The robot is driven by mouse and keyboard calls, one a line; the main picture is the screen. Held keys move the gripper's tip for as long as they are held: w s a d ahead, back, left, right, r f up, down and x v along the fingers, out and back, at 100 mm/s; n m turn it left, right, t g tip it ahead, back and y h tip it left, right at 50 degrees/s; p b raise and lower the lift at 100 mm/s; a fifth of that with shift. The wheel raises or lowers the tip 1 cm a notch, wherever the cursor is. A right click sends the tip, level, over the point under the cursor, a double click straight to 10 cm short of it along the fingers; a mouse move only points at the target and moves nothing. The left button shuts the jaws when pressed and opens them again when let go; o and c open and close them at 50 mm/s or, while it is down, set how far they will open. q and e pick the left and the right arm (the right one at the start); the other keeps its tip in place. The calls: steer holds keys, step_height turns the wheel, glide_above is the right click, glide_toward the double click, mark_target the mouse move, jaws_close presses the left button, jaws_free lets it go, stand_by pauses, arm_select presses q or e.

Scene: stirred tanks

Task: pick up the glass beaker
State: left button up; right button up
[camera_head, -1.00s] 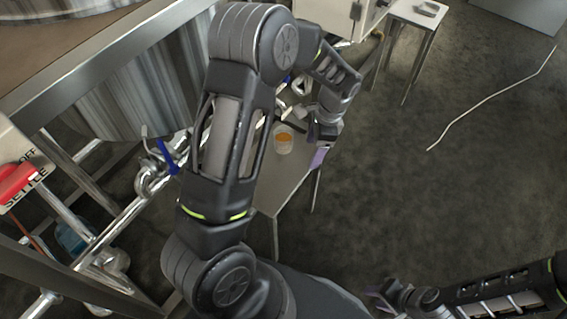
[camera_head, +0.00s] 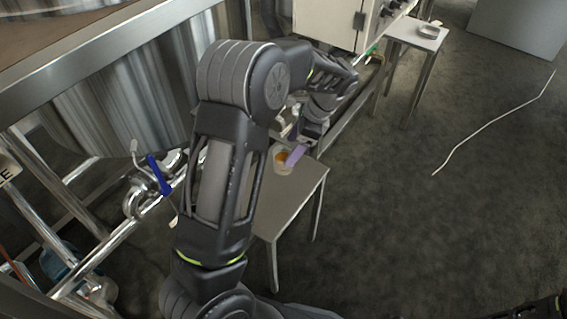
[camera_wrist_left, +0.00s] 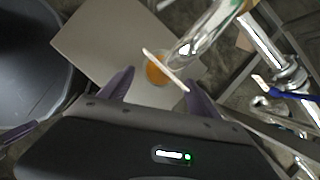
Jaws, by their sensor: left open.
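The glass beaker (camera_head: 282,169) holds orange liquid and stands upright on a small grey table (camera_head: 290,200) in the head view. My left gripper (camera_head: 293,155) is at the beaker, with one purple finger overlapping its right side; the other finger is hidden. In the left wrist view the left gripper (camera_wrist_left: 160,88) is open, its two purple fingers apart. The orange-filled beaker (camera_wrist_left: 156,72) appears between and just beyond the fingertips. I cannot tell whether a finger touches it.
A steel pipe with a blue-handled valve (camera_head: 158,175) runs left of the table. A shiny pipe (camera_wrist_left: 208,35) passes near the beaker in the wrist view. A second small table (camera_head: 415,35) stands at the back. Floor on the right is mostly clear.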

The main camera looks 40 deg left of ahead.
mark_target(286, 156)
arm_select(q)
steer(key=b+x, duration=0.2)
steer(key=x, duration=0.2)
steer(key=shift+f, duration=0.2)
steer(key=shift+a+f, duration=0.1)
steer(key=shift+f, duration=0.3)
steer(key=shift+c, duration=0.2)
steer(key=shift+r, duration=0.1)
jaws_close()
stand_by(0.6)
